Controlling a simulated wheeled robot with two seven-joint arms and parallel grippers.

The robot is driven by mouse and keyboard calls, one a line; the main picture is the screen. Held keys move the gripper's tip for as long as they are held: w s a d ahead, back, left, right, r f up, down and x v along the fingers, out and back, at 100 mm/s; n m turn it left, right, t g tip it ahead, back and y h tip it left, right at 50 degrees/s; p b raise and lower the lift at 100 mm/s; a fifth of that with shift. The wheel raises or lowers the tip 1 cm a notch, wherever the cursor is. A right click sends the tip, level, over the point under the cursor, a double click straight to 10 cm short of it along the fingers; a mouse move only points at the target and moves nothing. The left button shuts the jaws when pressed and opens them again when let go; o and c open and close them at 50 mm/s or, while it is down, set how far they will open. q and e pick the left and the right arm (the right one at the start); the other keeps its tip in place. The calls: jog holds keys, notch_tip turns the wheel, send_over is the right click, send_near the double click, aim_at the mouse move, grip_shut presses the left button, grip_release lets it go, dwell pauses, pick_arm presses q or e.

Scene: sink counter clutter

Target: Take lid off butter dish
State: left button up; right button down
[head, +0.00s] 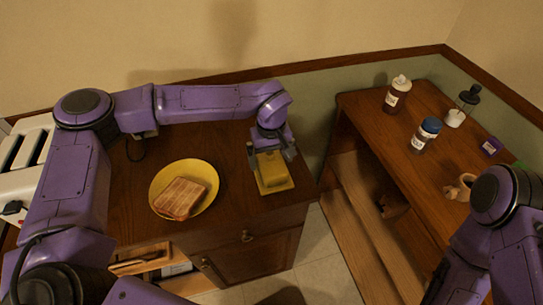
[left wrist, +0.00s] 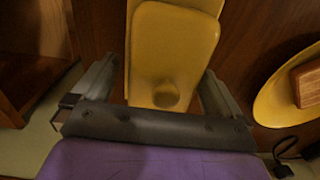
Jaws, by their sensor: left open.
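The yellow butter dish (head: 284,187) stands on the dark wooden counter near its right end, with its yellow lid (head: 273,168) on it. In the left wrist view the lid (left wrist: 172,50) has a round knob (left wrist: 167,95) near its close end, and the dish (left wrist: 205,6) shows as a rim beyond it. My left gripper (head: 270,153) is open at the back end of the lid. In the left wrist view its fingers (left wrist: 155,90) stand apart on either side of the knob end, with gaps to the lid. My right arm shows at lower right, but its gripper is not visible.
A white toaster (head: 28,160) stands at far left. A wooden shelf unit (head: 375,120) at right holds bottles and a jar. The counter's right edge is close to the dish.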

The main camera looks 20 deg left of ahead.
pick_arm(q)
jog(key=shift+f, duration=0.15)
jog(key=shift+s+r, duration=0.25)
jog(key=shift+s, duration=0.15)
jog(key=shift+c, duration=0.7)
jog(key=c, duration=0.5)
jog(key=shift+f, duration=0.1)
jog(key=c, duration=0.4)
